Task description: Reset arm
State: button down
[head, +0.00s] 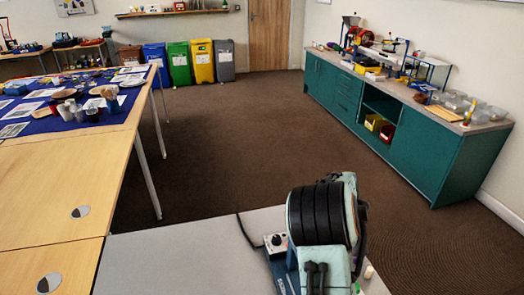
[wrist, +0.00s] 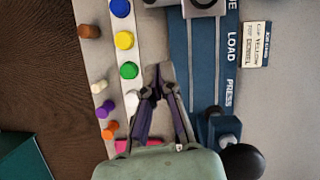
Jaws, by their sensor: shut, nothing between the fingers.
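My gripper (wrist: 158,76) shows in the wrist view with its two dark fingers drawn together at the tips, shut and empty. It is above the grey bench (head: 170,257), beside a white strip of coloured caps and the blue press fixture (wrist: 181,60). The fixture is marked LOAD and PRESS. The strip holds a blue cap (wrist: 120,8), a yellow cap (wrist: 124,40), a green cap (wrist: 129,70) and a white cap (wrist: 132,98). In the head view my arm stands over the bench and the fingers are hidden.
Loose brown (wrist: 88,31), cream (wrist: 98,87), purple (wrist: 109,129) and orange pieces lie left of the strip. A black ball knob (wrist: 243,161) is at lower right. A printed card (wrist: 256,45) lies right of the fixture. A teal cabinet (head: 420,150) stands apart across open floor.

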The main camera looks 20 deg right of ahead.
jog(key=w+a+r+t, duration=0.2)
jog(key=a+r, duration=0.1)
jog(key=r, duration=0.4)
jog(key=s+a+r+n+t+y, duration=0.25)
jog(key=s+a+r, duration=0.35)
jog(key=a+r, duration=0.3)
jog(key=s+a+f+m, duration=0.1)
jog(key=s+a+f, duration=0.1)
jog(key=s+a, duration=0.2)
jog(key=s+a+f+m+h, duration=0.1)
jog(key=s+a+f+m, duration=0.1)
jog(key=s, duration=0.8)
jog(key=shift+s+a+f+g, duration=0.35)
jog(key=shift+a+f, duration=0.25)
jog(key=shift+a, duration=0.4)
